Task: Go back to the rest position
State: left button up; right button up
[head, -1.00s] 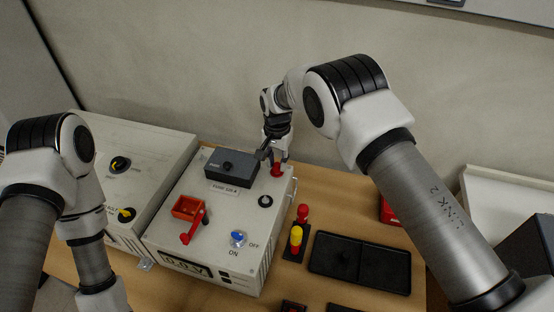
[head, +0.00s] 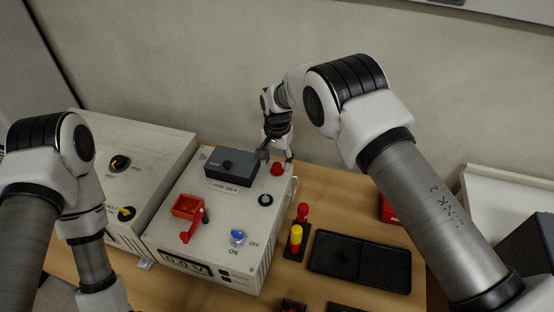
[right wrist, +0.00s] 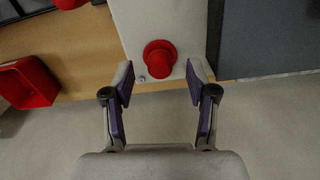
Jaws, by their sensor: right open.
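My right gripper (head: 277,158) is open and empty at the back of the front grey box (head: 213,262), close to a red knob (head: 277,169) on its top. In the right wrist view the fingers (right wrist: 160,82) are spread apart, and the red knob (right wrist: 160,55) shows between and beyond their tips, with no finger closed on it. My left arm comes in at the left, and its gripper is out of the picture.
The box top carries a dark fuse block (head: 231,165), a red tray (head: 187,207), a red lever (head: 192,228) and a blue switch (head: 237,236). A second box (head: 150,150) stands left. A black tray (head: 360,262) and red and yellow pieces (head: 296,236) lie right. A wall rises behind.

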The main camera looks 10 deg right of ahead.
notch_tip(320, 180, up, 6)
jog(key=p, duration=0.3)
jog(key=shift+p, duration=0.4)
jog(key=shift+f, duration=0.1)
jog(key=shift+d, duration=0.15)
